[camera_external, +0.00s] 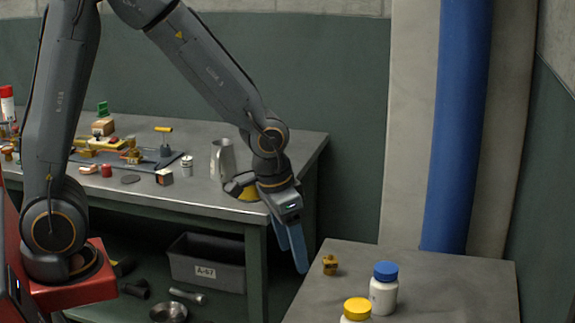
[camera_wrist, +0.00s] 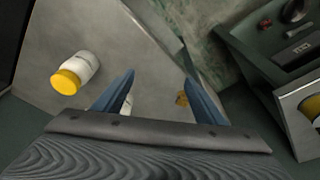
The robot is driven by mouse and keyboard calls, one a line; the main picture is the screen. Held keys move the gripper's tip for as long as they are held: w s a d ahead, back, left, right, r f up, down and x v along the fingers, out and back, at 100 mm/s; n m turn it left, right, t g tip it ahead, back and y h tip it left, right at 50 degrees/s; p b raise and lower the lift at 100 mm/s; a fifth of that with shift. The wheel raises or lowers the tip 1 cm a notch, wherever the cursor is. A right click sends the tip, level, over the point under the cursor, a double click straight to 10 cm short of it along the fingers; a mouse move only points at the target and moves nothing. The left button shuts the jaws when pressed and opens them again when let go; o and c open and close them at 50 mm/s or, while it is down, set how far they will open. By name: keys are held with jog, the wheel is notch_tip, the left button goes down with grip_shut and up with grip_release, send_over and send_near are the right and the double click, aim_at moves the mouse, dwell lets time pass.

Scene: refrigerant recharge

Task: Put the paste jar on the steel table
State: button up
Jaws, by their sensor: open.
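Two white jars stand on the grey metal-topped table (camera_external: 450,275) at the right, one with a blue lid (camera_external: 384,290) and one with a yellow lid (camera_external: 356,311), cut off by the frame's bottom edge. I cannot tell which is the paste jar. The yellow-lidded jar also shows in the wrist view (camera_wrist: 76,74), left of my fingers. A sliver of white behind the left finger may be the other jar. My gripper (camera_external: 293,258) points down, open and empty, beside that table's left edge. Its blue fingers show spread in the wrist view (camera_wrist: 158,77).
A small brass fitting (camera_external: 330,265) sits at the right table's back left. A long workbench (camera_external: 215,195) behind holds a metal jug (camera_external: 222,160), small cans and tools. A grey bin (camera_external: 207,268) is on its lower shelf. A blue pipe (camera_external: 458,125) rises behind the right table.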

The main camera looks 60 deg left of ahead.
jog(key=s+a+f+g, duration=0.1)
jog(key=s+a, duration=0.1)
jog(key=s, duration=0.4)
jog(key=s+a+f+n, duration=0.1)
jog(key=s+a+f, duration=0.1)
jog(key=s, duration=0.3)
jog(key=shift+s+a+g, duration=0.35)
jog(key=shift+a+g, duration=0.05)
jog(key=shift+a, duration=0.3)
